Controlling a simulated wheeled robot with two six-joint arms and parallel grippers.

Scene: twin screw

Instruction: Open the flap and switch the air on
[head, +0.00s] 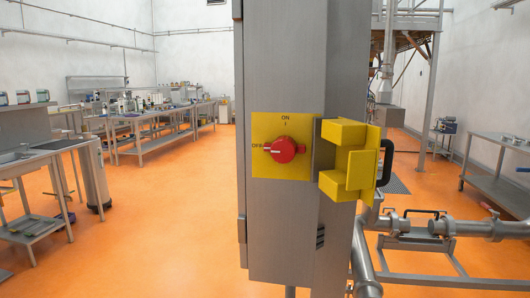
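A red rotary knob (283,149) sits on a yellow plate (303,168) fixed to a grey steel cabinet (277,225). The plate is marked ON at the top and OFF at the left. The knob's pointer is turned left, to OFF. The yellow flap (358,173) stands open to the right of the plate, and the knob is uncovered. The flap has a black handle (387,163) on its right side. Neither of my grippers is in view.
Steel pipes (470,229) on a low frame stand at the lower right, close behind the cabinet. Steel workbenches (150,128) line the left side, and another table (495,165) stands at the right. The orange floor left of the cabinet is clear.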

